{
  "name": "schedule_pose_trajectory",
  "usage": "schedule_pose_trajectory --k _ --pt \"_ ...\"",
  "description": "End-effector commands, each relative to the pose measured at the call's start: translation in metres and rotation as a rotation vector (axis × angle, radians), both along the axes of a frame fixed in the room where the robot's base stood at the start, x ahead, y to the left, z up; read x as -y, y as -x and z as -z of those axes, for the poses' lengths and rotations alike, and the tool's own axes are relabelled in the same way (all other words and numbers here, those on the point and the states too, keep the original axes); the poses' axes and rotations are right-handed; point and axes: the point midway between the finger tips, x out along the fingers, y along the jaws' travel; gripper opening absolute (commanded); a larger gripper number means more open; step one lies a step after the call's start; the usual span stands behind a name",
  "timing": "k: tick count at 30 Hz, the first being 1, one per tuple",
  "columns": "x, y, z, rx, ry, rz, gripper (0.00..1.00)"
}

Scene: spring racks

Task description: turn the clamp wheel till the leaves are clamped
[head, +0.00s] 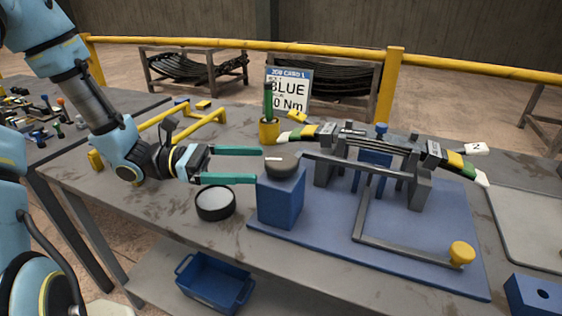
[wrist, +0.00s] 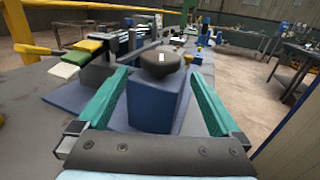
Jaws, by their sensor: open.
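The clamp wheel (head: 283,164) is a dark round knob with a white mark, on top of a blue block (head: 281,200) at the left end of the blue fixture plate (head: 380,262). My gripper (head: 250,165) is open with green fingers, level and pointing at the wheel. In the wrist view the wheel (wrist: 160,61) stands ahead, between the lines of the two fingers, and no contact shows. The stacked dark leaves (head: 375,140) lie across grey uprights, with coloured tags at both ends. Whether they are pressed tight, I cannot tell.
A round black dish (head: 215,203) with white contents sits below my gripper. A yellow cup (head: 269,131) with a green-handled tool and a job card (head: 289,90) stand behind. A bent grey bar with a yellow knob (head: 461,253) lies front right. A yellow rail runs behind.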

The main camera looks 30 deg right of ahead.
Motion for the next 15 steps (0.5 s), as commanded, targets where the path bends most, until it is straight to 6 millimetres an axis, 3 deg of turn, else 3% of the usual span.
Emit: schedule_pose_trajectory --k 6,15 --pt "0.033 0.027 -0.002 -0.001 -0.001 0.006 1.00" --pt "0.057 0.045 0.000 0.001 -0.002 0.003 1.00"
